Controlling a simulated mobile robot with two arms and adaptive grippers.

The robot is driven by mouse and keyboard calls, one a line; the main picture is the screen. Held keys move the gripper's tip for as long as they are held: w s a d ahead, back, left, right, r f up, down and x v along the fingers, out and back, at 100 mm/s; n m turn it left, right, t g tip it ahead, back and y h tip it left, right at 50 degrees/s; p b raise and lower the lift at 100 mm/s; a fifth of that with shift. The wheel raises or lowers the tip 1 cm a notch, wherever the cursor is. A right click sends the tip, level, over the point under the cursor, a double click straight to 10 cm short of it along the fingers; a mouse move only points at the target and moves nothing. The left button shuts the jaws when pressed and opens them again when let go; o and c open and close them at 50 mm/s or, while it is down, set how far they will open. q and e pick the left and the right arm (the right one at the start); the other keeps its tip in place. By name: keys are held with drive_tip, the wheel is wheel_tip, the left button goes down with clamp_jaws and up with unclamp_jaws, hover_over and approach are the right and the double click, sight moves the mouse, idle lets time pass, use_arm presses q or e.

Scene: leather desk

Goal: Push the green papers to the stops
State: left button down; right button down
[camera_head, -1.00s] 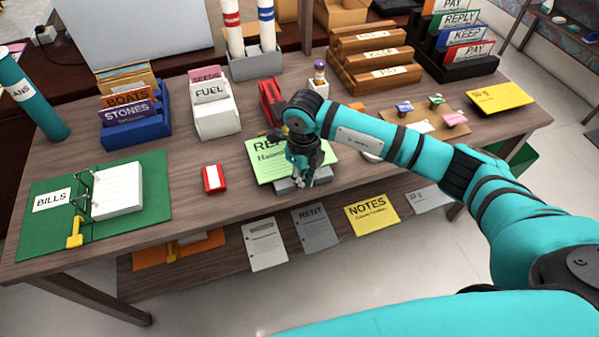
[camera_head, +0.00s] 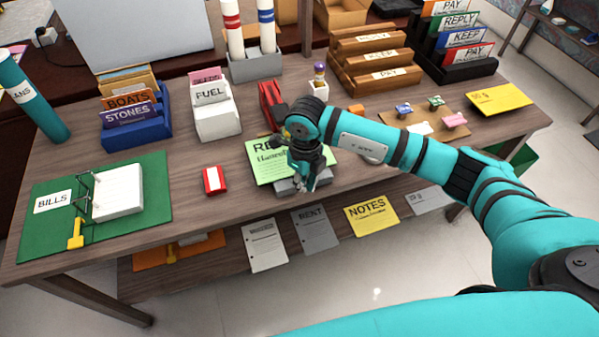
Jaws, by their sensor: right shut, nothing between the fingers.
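The green papers (camera_head: 266,166) lie on the desk in the middle, in front of a red stapler-like object (camera_head: 271,104). Black print shows on them, partly covered by my right gripper. My right gripper (camera_head: 304,184) is shut and empty, pointing down at the right part of the green papers. Whether its fingertips touch the papers I cannot tell. A grey object (camera_head: 284,187) shows at the front edge of the papers, under the gripper; it may be part of the stops, but most of it is hidden. My left gripper is not in view.
A red and white box (camera_head: 214,180) sits left of the papers. A green binder (camera_head: 150,185) lies at far left. The FUEL holder (camera_head: 214,118) and wooden sorter (camera_head: 370,62) stand behind. A board with stamps (camera_head: 425,122) lies to the right. A lower shelf holds papers.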

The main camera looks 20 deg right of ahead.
wheel_tip(320, 180, up, 7)
drive_tip(key=p, duration=0.4)
idle(0.6)
idle(0.3)
